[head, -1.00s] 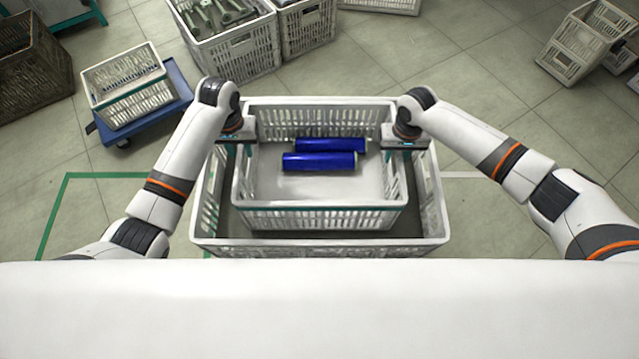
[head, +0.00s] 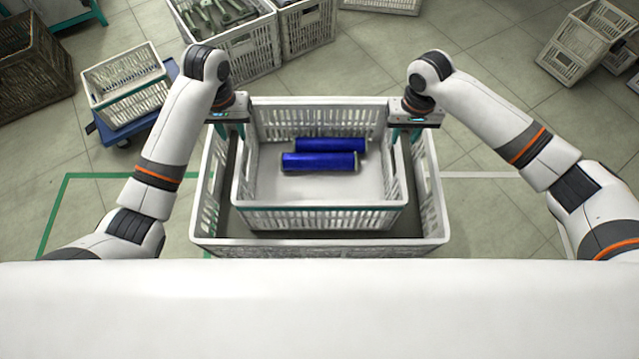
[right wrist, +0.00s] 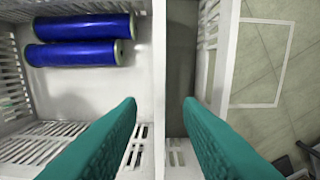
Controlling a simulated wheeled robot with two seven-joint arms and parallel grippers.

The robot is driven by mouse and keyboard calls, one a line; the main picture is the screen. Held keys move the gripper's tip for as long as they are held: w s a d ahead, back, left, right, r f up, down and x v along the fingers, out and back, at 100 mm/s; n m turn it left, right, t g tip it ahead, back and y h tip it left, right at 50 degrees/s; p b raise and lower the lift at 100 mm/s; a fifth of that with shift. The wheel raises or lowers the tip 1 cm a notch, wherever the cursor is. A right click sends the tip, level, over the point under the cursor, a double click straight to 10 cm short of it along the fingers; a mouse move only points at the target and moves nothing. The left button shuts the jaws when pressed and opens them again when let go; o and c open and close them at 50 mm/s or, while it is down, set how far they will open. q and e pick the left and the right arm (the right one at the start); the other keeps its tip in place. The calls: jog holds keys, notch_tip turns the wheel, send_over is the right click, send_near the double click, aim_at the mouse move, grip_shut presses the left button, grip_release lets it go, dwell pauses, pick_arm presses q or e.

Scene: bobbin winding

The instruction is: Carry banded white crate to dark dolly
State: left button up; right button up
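A white crate with a teal band (head: 318,207) stands inside a larger white crate, with two blue bobbins (head: 320,161) on its floor. My left gripper (head: 231,130) is open at its left wall, and my right gripper (head: 404,134) is open at its right wall. In the right wrist view, the teal fingers (right wrist: 160,103) are apart, one on each side of the crate wall (right wrist: 159,60), with gaps to it. Another teal-banded white crate (head: 126,84) stands on a blue dolly (head: 112,135) at the left. I cannot make out a clearly dark dolly.
The larger white crate (head: 320,246) surrounds the banded one, with a dark strip of floor showing between. Several white crates (head: 240,50) stand at the back, a brown crate (head: 35,80) at far left and stacked crates (head: 585,45) at far right. Floor to the right is open.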

jog(key=shift+r, duration=1.6)
